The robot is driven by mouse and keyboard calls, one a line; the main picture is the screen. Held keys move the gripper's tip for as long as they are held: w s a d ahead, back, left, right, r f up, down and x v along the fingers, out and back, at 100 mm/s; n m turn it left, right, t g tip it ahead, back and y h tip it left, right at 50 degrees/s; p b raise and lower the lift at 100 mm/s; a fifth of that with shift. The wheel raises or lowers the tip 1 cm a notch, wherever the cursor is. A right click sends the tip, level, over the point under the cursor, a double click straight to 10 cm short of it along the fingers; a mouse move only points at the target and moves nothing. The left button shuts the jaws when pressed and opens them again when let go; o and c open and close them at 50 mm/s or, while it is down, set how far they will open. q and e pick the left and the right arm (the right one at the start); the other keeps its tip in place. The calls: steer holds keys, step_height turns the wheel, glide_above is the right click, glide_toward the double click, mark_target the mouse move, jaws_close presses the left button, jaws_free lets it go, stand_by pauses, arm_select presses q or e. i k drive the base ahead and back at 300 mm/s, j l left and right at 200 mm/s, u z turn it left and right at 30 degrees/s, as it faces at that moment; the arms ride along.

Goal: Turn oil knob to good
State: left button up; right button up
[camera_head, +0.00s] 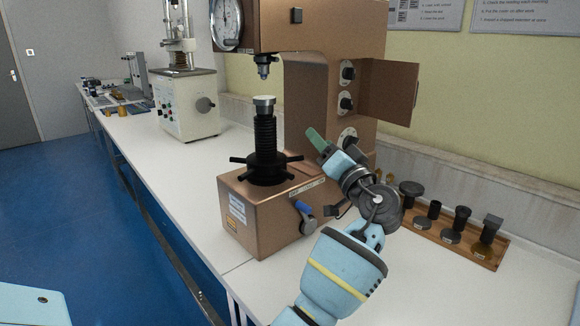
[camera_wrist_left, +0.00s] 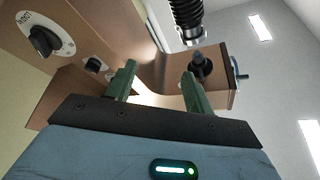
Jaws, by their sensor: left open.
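A bronze-brown hardness tester (camera_head: 310,95) stands on the white bench. Its side column carries black knobs on pale round plates: an upper knob (camera_head: 347,73), a middle knob (camera_head: 346,103) and a lower knob (camera_head: 347,135), partly hidden by my gripper. I cannot tell which is the oil knob. My left gripper (camera_head: 328,142) is in front of the column, close to the lower knob. In the left wrist view its green fingers (camera_wrist_left: 160,88) are apart with nothing between them. A black knob on a marked white dial (camera_wrist_left: 42,40) is left of the fingers there, apart from them.
An open brown door panel (camera_head: 390,90) sticks out right of the knobs. A wooden tray (camera_head: 455,243) with several dark parts lies to the right. A pale second tester (camera_head: 187,105) stands farther back.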

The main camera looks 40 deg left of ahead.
mark_target(346, 103)
steer(key=k, duration=0.25)
steer(key=i+j+z, duration=0.15)
steer(key=j, duration=0.2)
steer(key=i+j+z, duration=0.15)
steer(key=j, duration=0.25)
steer(key=j+z, duration=0.15)
steer(key=j, duration=0.2)
steer(key=i+j+z, duration=0.15)
steer(key=j, duration=0.3)
